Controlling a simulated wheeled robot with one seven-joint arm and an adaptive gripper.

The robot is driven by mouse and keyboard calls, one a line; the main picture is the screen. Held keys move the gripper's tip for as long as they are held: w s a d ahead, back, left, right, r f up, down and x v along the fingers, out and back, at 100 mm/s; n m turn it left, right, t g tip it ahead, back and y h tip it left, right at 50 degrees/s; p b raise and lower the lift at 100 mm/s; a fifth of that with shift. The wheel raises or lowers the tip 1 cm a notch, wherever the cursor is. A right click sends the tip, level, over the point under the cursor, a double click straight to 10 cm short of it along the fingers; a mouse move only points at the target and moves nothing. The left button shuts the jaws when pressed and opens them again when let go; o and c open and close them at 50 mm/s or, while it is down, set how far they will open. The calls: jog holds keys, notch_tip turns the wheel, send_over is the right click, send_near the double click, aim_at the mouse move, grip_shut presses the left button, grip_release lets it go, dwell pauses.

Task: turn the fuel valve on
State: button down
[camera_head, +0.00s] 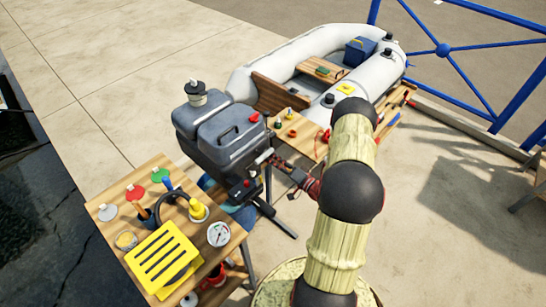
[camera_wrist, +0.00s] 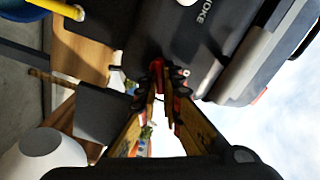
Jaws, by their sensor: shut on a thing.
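The dark grey outboard engine (camera_head: 222,130) stands at the centre of the head view, and its casing with the lettering "CHOKE" fills the upper part of the wrist view (camera_wrist: 180,40). My gripper (camera_head: 267,157) reaches the engine's right side from the lower right. In the wrist view, my gripper's fingers (camera_wrist: 161,78) come together at the casing, shut on a small fitting that they mostly hide. I cannot make out whether this fitting is the fuel valve, or how it is turned.
A wooden table (camera_head: 112,187) with a yellow slotted box (camera_head: 165,258), a gauge (camera_head: 218,234) and bottles stands at the front left. A grey inflatable boat (camera_head: 300,52) lies behind the engine. A blue railing (camera_head: 443,49) runs at the right. Open floor lies right of my arm.

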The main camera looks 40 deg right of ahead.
jog(key=m, duration=0.1)
jog(key=m+p, duration=0.1)
jog(key=m, duration=0.1)
jog(key=m+p, duration=0.1)
jog(key=shift+f+m, duration=0.25)
jog(key=shift+m, duration=0.15)
dwell(0.4)
jog(key=c, duration=2)
grip_release()
jog(key=shift+o, duration=0.2)
jog(key=shift+s+d, duration=0.1)
jog(key=shift+s, duration=0.05)
jog(key=s, duration=1.1)
jog(key=shift+s+d, duration=0.35)
jog(key=shift+d, duration=0.05)
